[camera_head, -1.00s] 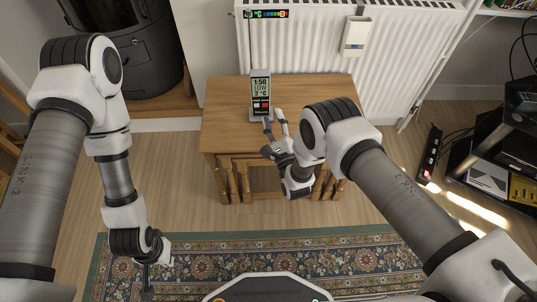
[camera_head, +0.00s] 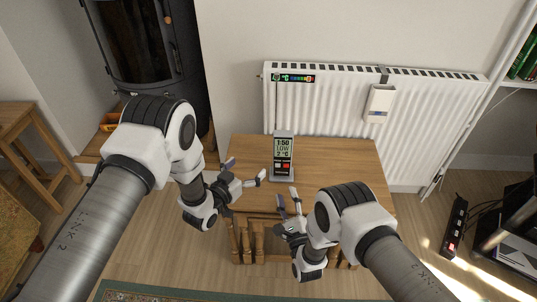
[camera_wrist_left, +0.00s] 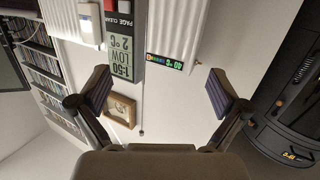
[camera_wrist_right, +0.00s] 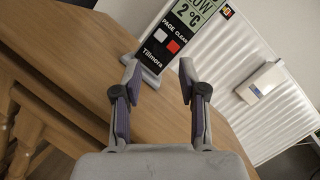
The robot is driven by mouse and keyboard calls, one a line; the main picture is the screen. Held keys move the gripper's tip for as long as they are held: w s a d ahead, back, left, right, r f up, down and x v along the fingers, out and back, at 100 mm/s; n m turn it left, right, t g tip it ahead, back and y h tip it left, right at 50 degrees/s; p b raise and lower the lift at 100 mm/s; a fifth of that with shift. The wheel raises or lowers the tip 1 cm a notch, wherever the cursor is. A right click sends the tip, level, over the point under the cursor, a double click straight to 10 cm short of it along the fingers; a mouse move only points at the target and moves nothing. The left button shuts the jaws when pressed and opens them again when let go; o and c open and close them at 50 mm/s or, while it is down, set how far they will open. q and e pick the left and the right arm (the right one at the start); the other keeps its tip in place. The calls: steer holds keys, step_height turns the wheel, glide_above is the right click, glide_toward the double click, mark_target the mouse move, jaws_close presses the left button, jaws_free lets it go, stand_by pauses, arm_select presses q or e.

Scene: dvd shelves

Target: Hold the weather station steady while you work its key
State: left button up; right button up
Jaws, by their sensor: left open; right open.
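The weather station (camera_head: 283,153) stands upright near the back of the wooden table, its display reading 1:50, LOW, 2 °C. Below the display are a white key and a red key (camera_wrist_right: 173,46), with the labels PAGE and CLEAR above them. My left gripper (camera_head: 246,169) is open and empty, just left of the station and apart from it. The station shows upside down in the left wrist view (camera_wrist_left: 122,50), beyond the open fingers. My right gripper (camera_head: 287,197) is open and empty in front of the station's grey base, pointing at it.
The wooden table (camera_head: 345,165) is otherwise clear. Behind it is a white radiator (camera_head: 430,125) with a colour thermometer strip (camera_head: 297,78) and a white box (camera_head: 380,103). A black stove (camera_head: 140,45) stands back left, a power strip (camera_head: 453,225) lies at the right.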

mark_target(279, 144)
arm_select(q)
steer(key=d+r, duration=0.1)
steer(key=d, duration=0.1)
steer(key=w+d+r+m+h, duration=0.1)
steer(key=d, duration=0.1)
steer(key=w+d+r+m+h, duration=0.1)
steer(key=d+r, duration=0.1)
steer(key=shift+w+d, duration=0.2)
steer(key=shift+w, duration=0.05)
steer(key=x, duration=0.7)
steer(key=shift+w+d+r, duration=0.1)
steer(key=shift+w+d, duration=0.1)
steer(key=shift+w, duration=0.05)
steer(key=c, duration=1.5)
steer(key=shift+c, duration=0.5)
arm_select(e)
steer(key=shift+c, duration=0.4)
jaws_close()
